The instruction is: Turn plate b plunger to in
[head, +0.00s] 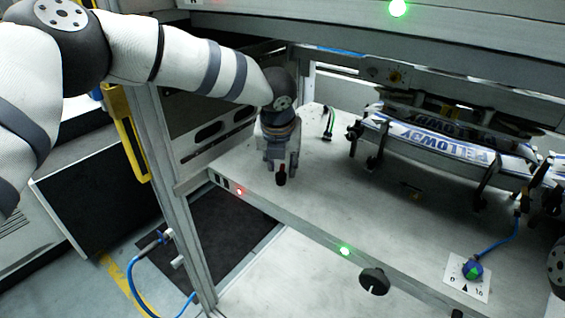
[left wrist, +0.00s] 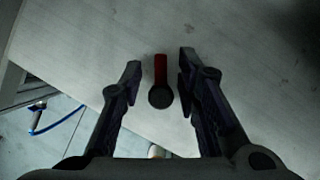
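A plunger with a red shaft (left wrist: 161,68) and a dark round knob (left wrist: 160,96) shows in the left wrist view. In the head view its dark end (head: 281,178) shows below my left gripper (head: 280,168), near the front left of the pale deck. I cannot read a label saying which plate it belongs to. My left gripper (left wrist: 160,64) is open, with one finger on each side of the plunger and a visible gap on both sides. The gripper hides much of the plunger in the head view. My right gripper is not in view.
The front rail carries a red light (head: 239,191), a green light (head: 344,251) and a black knob (head: 374,281). A dial (head: 472,269) sits at the right. Label strips (head: 440,137) lie in holders behind. An upright post (head: 168,150) stands left.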

